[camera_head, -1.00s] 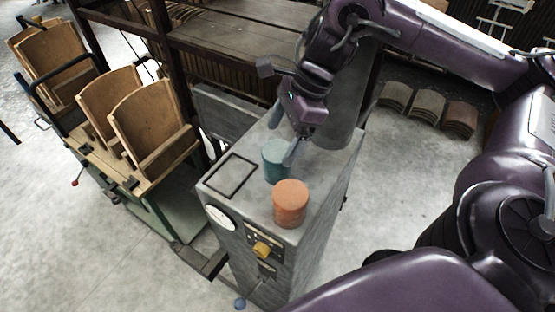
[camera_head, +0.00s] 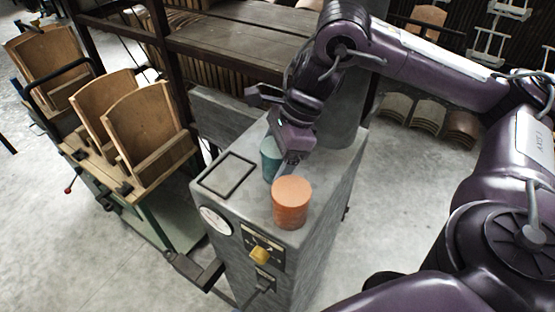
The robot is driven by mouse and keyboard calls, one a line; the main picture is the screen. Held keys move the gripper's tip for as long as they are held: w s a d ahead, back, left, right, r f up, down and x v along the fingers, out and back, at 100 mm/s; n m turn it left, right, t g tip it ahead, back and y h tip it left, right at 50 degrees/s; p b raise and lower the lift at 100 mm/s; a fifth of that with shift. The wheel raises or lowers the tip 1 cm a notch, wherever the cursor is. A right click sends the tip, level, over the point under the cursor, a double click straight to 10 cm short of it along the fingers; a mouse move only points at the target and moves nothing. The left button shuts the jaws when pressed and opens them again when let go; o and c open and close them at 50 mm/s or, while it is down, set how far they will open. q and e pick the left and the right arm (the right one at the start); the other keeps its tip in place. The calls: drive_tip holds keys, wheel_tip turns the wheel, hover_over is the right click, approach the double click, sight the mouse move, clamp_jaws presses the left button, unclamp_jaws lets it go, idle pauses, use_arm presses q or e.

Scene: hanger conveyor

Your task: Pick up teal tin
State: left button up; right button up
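The teal tin (camera_head: 267,160) stands upright on top of the grey metal cabinet (camera_head: 239,207), partly hidden by my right gripper. My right gripper (camera_head: 281,162) comes from above and behind, low over the tin. My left gripper is not in view.
An orange tin (camera_head: 291,203) stands close in front of the teal one. A black rectangular frame (camera_head: 228,174) lies on the cabinet top to the left. A grey cylinder rises behind my gripper. A cart with wooden panels (camera_head: 146,130) stands at left.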

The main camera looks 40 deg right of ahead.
drive_tip(key=shift+w, duration=0.1)
drive_tip(key=c, duration=0.9)
drive_tip(key=shift+r, duration=0.1)
drive_tip(key=shift+c, duration=0.2)
